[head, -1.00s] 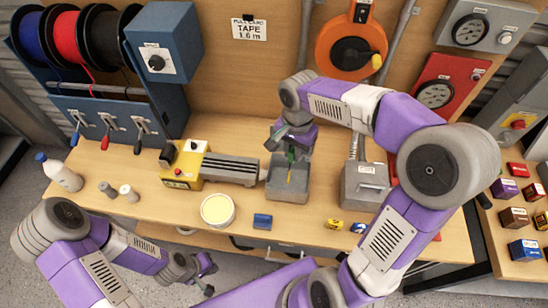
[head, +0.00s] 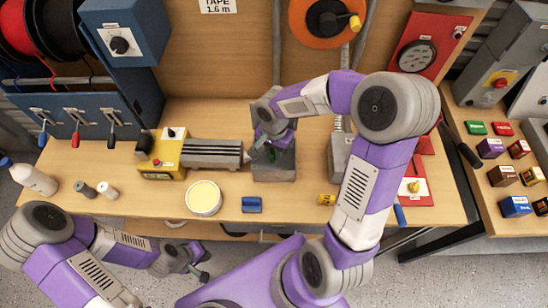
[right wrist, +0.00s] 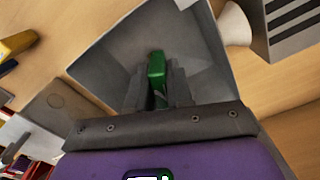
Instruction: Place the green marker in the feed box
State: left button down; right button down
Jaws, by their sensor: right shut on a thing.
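The green marker (right wrist: 156,68) is held between the fingers of my right gripper (right wrist: 163,95) in the right wrist view. A small bit of the green marker also shows in the head view (head: 271,154). The grey open feed box (head: 270,173) stands on the bench at the middle. My right gripper (head: 268,152) points down at the feed box's opening. In the right wrist view the marker is seen against the inside of the feed box (right wrist: 105,55). Whether it touches the floor is hidden. My left gripper (head: 198,266) looks open and empty, in front of the bench edge.
A yellow device with a grey rail (head: 212,153) lies just left of the feed box. A cream-filled round tub (head: 204,198) and a blue block (head: 251,204) lie in front. A small yellow item (head: 326,200) lies to the right. A side table (head: 480,200) holds several small boxes.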

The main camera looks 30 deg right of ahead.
aim_at(274, 157)
notch_tip(274, 157, down, 4)
jog(key=shift+r+b, duration=0.1)
jog(key=shift+b, duration=0.35)
jog(key=shift+r, duration=0.1)
jog(key=c, duration=1)
grip_release()
jog(key=shift+r, duration=0.1)
notch_tip(274, 157, up, 12)
jog(key=p, duration=0.3)
